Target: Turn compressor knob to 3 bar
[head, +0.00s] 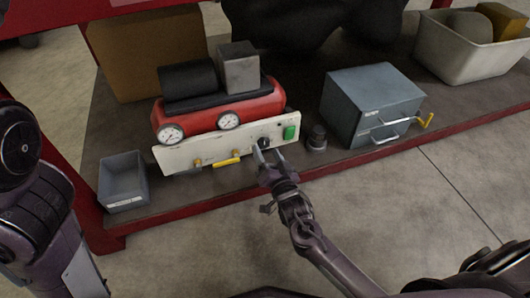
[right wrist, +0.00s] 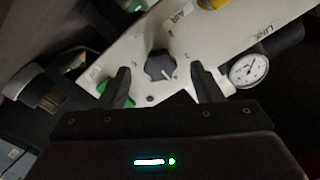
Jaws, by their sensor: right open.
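The red compressor (head: 222,113) stands on the low shelf with a pale control panel (head: 190,155) at its front. The dark round knob (head: 264,142) is near the panel's right end, left of the green switch (head: 290,132). My right gripper (head: 268,152) is open in front of the knob. In the right wrist view the knob (right wrist: 159,65) lies between the spread fingertips, with no clear contact; a pale mark shows on its lower right. The gauge marked LINE (right wrist: 248,69) shows there; its value is too small to read. My left arm shows at the left, its gripper out of view.
Yellow-handled valves (head: 226,162) sit on the panel left of the knob. A dark short cylinder (head: 317,137) and a grey-blue box (head: 371,102) with handles stand to the right. A grey bin (head: 123,182) is at left, a pale tub (head: 450,55) at far right.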

